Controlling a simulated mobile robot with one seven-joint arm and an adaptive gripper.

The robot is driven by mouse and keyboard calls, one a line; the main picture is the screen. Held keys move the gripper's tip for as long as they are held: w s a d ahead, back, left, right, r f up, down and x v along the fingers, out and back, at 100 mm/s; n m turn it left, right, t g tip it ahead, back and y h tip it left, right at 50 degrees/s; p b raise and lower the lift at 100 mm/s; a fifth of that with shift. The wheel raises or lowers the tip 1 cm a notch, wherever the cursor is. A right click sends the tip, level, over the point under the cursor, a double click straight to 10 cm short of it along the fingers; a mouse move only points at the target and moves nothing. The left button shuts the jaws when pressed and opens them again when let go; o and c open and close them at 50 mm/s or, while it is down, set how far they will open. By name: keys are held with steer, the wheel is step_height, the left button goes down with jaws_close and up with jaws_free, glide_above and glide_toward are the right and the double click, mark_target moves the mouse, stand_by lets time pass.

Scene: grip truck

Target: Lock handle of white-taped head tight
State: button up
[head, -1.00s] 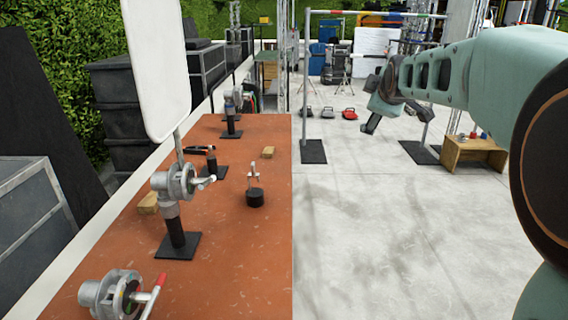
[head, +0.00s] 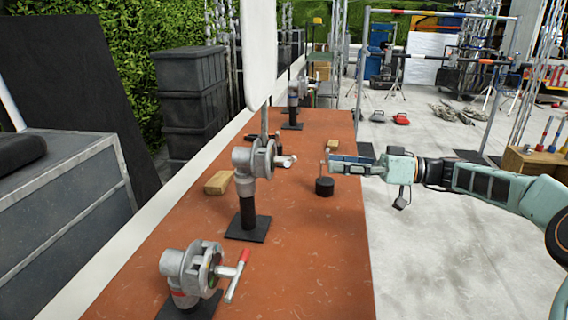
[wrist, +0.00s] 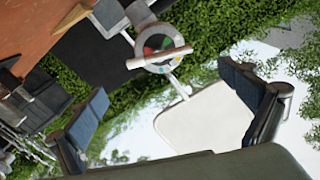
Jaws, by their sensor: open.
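The white-taped head (head: 262,160) is a grey metal clamp on a black post, standing upright on a square base on the table. Its handle (head: 285,161) has white tape and points right in the head view. The head clamps the rod of a white panel (head: 257,50). In the wrist view the taped handle (wrist: 160,58) crosses the head's round coloured face, with the white panel (wrist: 205,118) below. My gripper (head: 333,163) is open and empty, to the right of the handle and apart from it. Its two blue-padded fingers (wrist: 163,82) spread either side of the handle's direction.
A red-taped head (head: 190,270) stands nearer on the orange table (head: 320,270). A short black cylinder with a post (head: 324,187) is close to my gripper in the picture. A wooden block (head: 218,182) lies left of the white-taped head. Open floor lies right of the table.

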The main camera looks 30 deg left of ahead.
mark_target(293, 160)
steer(key=x, duration=1)
steer(key=shift+s+a+f, duration=0.1)
steer(key=shift+a+f, duration=0.05)
steer(key=shift+a, duration=0.15)
steer(key=c, duration=1.2)
steer(key=shift+o, duration=0.2)
